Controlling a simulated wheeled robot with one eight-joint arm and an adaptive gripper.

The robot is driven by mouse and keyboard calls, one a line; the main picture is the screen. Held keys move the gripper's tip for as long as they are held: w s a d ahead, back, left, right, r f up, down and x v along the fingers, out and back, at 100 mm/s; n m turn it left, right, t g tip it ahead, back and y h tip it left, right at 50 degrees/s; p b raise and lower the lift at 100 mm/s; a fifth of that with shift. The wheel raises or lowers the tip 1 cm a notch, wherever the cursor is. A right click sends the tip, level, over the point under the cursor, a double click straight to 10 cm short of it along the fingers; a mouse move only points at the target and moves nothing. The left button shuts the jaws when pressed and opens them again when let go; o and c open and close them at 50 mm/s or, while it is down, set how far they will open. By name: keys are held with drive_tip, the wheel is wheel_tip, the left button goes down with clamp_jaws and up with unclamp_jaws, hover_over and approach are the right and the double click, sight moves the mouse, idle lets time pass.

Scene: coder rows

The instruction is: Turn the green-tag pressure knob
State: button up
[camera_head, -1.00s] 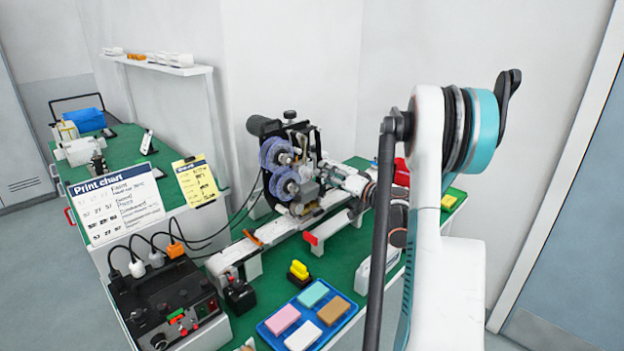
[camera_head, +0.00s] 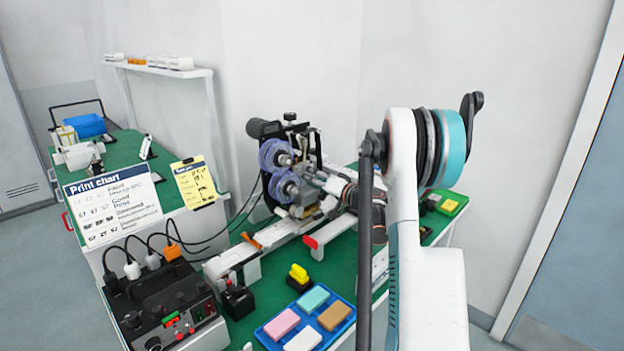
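The coder machine (camera_head: 290,165), with two purple reels (camera_head: 277,155), stands on the green bench against the wall. I cannot pick out a knob with a green tag on it. My gripper (camera_head: 316,192) reaches in from the right at the machine's right side, beside the reels. Its fingers are small and overlap the machine's parts, so I cannot tell whether they are open, shut or touching anything. The black control box (camera_head: 165,305) at the lower left has dark knobs and small red and green marks on its front.
A blue tray (camera_head: 262,338) with several coloured blocks lies in front of the machine. A print chart (camera_head: 112,205) and a yellow card (camera_head: 194,182) stand left. Cables run behind the control box.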

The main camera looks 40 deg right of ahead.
clamp_jaws()
drive_tip(key=shift+m, duration=0.3)
drive_tip(key=shift+m, duration=3.8)
